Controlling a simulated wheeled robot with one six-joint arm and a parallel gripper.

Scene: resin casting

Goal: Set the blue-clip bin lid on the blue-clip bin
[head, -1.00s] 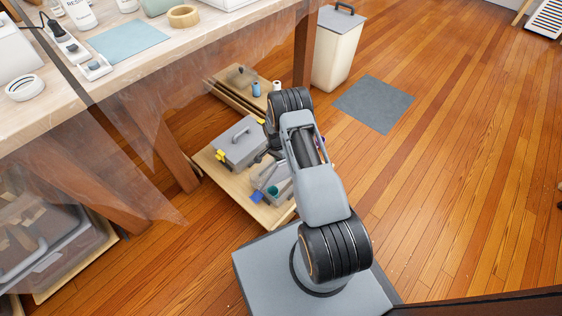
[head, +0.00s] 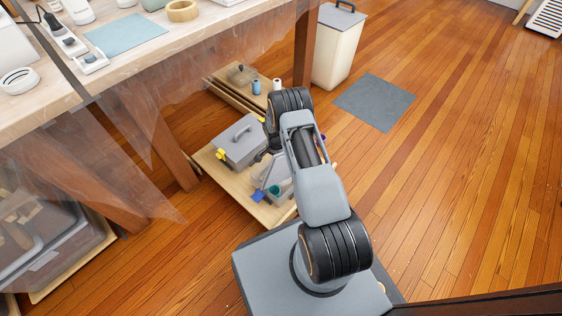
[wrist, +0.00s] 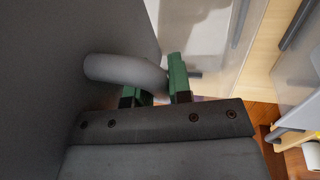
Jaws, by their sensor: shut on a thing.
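The blue-clip bin (head: 284,190) is a grey box with blue clips on the low wooden board, partly hidden behind my arm. In the wrist view, my gripper (wrist: 160,85) has green fingers closed on the thick grey curved handle of a lid. The lid (wrist: 50,85) is a broad, dark grey surface filling the left side of that view. I take it for the blue-clip bin lid; its clips are not visible there. In the head view my arm hides the fingers, and I cannot tell whether the lid touches the bin.
A grey bin with yellow clips and a handled lid (head: 240,140) stands just left of the blue-clip bin. Translucent sheeting (head: 150,110) hangs from the workbench (head: 60,105) at left. A cream bin (head: 337,52) and a grey mat (head: 374,102) are farther back. Floor at right is clear.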

